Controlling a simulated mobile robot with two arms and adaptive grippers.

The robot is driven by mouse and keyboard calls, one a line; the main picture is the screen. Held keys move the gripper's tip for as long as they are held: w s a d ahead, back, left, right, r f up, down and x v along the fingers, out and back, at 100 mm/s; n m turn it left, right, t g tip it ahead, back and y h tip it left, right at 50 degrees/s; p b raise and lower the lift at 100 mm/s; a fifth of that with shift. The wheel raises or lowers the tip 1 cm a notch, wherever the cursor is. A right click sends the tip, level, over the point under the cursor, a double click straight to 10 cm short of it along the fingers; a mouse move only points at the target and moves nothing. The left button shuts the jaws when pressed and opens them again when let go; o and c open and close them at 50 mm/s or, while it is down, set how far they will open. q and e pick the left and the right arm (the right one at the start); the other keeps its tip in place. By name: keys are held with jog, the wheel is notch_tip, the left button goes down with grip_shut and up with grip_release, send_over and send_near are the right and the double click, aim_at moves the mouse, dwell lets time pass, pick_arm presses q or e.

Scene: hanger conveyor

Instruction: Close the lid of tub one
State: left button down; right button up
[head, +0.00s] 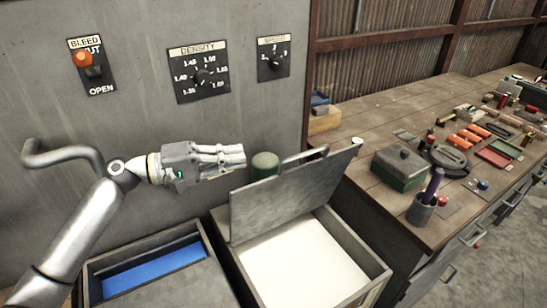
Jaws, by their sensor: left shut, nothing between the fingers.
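Two tubs stand against the grey panel, and I see no readable number on either. The right tub (383,272) has white contents. Its grey lid (290,195) is raised and tilted, with a bar handle (305,154) at its upper edge. The left tub (93,287) shows blue contents through a partial opening; a grey cover (175,285) lies over its front part. My left gripper (240,154) is shut and empty, in the air left of the raised lid and apart from it, its fingers pointing right. My right gripper is out of view.
A grey panel carries a bleed lever (86,62), a density dial (203,77) and another dial (273,59). A green cylinder (265,164) is behind the lid. A wooden bench (365,125) at right holds a green box (400,167), a pen cup (421,208) and several tools.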

pick_arm(q)
jog(key=p+x, duration=0.5)
jog(key=x, duration=0.5)
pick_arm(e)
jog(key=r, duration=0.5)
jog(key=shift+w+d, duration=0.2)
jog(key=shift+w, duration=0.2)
pick_arm(q)
jog(key=shift+s, duration=0.15)
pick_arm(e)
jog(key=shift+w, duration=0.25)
